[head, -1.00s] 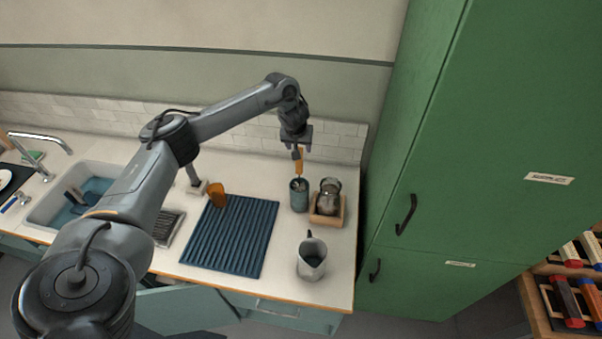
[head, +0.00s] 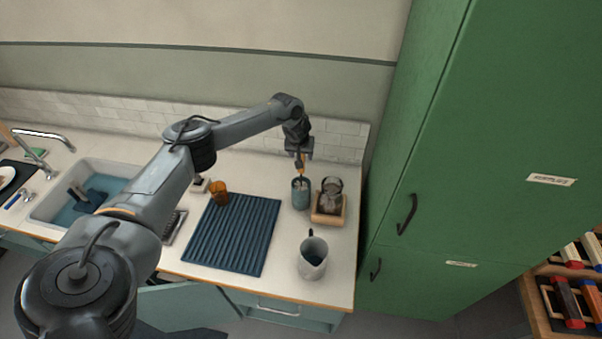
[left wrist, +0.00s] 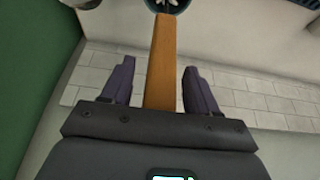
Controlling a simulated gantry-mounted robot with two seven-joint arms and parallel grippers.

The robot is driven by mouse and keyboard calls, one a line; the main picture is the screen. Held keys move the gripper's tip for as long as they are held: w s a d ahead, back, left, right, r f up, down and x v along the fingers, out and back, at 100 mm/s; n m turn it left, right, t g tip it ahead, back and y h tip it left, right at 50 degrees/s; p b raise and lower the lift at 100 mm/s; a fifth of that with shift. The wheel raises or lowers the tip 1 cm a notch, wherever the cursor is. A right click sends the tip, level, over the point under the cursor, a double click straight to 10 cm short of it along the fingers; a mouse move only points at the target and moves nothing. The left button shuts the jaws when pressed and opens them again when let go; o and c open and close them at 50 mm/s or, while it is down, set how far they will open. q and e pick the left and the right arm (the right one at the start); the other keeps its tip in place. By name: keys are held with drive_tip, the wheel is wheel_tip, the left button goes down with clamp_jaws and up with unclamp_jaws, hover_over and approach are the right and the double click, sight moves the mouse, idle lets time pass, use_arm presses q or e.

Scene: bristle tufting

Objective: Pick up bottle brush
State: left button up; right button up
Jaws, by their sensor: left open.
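The bottle brush stands in a teal cup (head: 301,196) on the counter. Its orange-brown handle (head: 299,166) sticks up out of the cup. My left gripper (head: 300,156) is above the cup, at the top of the handle. In the left wrist view the handle (left wrist: 160,62) runs between the two spread dark fingers of the gripper (left wrist: 158,82), with a gap on each side. The cup's rim and pale bristles show at the top edge there. The brush's lower part is hidden in the cup. My right gripper is not in view.
A glass jar on a wooden tray (head: 329,218) stands close right of the cup. A grey pitcher (head: 312,262) is in front. A ribbed blue mat (head: 233,236) with an amber glass (head: 219,193) lies left. The tall green cabinet (head: 445,150) bounds the right.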

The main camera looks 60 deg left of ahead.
use_arm(q)
drive_tip(key=c, duration=1)
